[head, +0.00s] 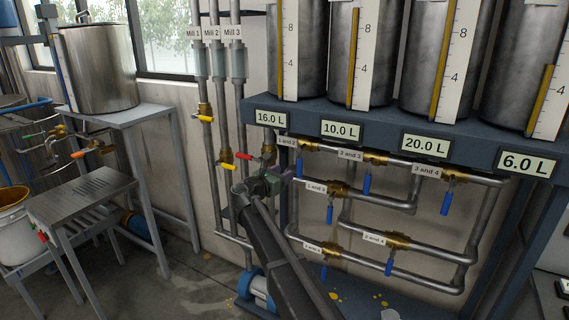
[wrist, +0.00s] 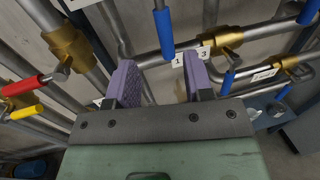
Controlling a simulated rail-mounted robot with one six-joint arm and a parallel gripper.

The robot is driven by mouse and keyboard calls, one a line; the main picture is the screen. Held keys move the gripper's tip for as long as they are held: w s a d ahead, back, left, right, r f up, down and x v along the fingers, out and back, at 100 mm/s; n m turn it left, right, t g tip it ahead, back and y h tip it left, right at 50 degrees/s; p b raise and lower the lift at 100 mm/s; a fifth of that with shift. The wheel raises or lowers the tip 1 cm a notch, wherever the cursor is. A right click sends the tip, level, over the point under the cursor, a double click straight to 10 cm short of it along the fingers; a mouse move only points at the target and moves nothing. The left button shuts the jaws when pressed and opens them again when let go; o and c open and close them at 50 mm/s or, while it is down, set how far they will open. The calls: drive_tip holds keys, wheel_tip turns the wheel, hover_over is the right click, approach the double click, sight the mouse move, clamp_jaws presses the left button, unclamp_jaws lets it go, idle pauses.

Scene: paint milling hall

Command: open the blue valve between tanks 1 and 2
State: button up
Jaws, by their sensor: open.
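The valve labelled 1 and 2 (head: 287,142) is on the upper pipe below the 16.0 L and 10.0 L displays. Its blue handle (head: 300,164) hangs down, partly crowded by my gripper in the head view. In the wrist view a blue handle (wrist: 163,32), likely the same one, hangs at top centre, beyond and between my fingers. My gripper (wrist: 157,82) has two purple fingers, apart, with nothing between them. In the head view my gripper (head: 287,175) is just below and left of that handle. Contact is not visible.
Close by are the 1 and 3 valve handle (head: 330,214) and the 2 and 3 handle (head: 367,184). A red handle (wrist: 28,85) and a yellow handle (wrist: 25,112) are left in the wrist view. The tank shelf (head: 385,125) overhangs the pipes.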

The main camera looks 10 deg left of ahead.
sight(298, 166)
drive_tip(key=x, duration=1.1)
drive_tip(key=shift+d, duration=0.3)
drive_tip(key=shift+s, duration=0.1)
drive_tip(key=shift+c, duration=0.3)
clamp_jaws()
